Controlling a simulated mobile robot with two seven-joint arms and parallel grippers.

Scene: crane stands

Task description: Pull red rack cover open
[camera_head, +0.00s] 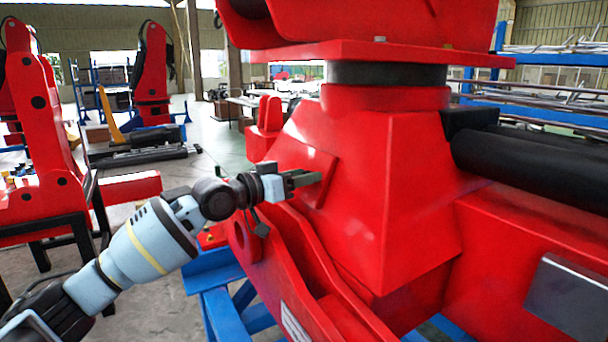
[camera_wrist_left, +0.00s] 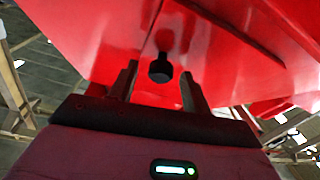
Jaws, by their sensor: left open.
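A red crane base (camera_head: 420,190) fills the right half of the head view. A flat red plate, which looks like the cover (camera_head: 320,163), stands out from its left sloping face. My left gripper (camera_head: 307,179) is right by this plate, coming in from the left. I cannot tell whether the fingers touch the plate. My right gripper is not in view.
The base rests on a blue frame (camera_head: 222,275). A black cylinder (camera_head: 535,165) lies on its right. Another red crane part (camera_head: 35,150) stands at the left. Blue racks with metal bars (camera_head: 550,90) are at the back right. The floor at centre left is partly free.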

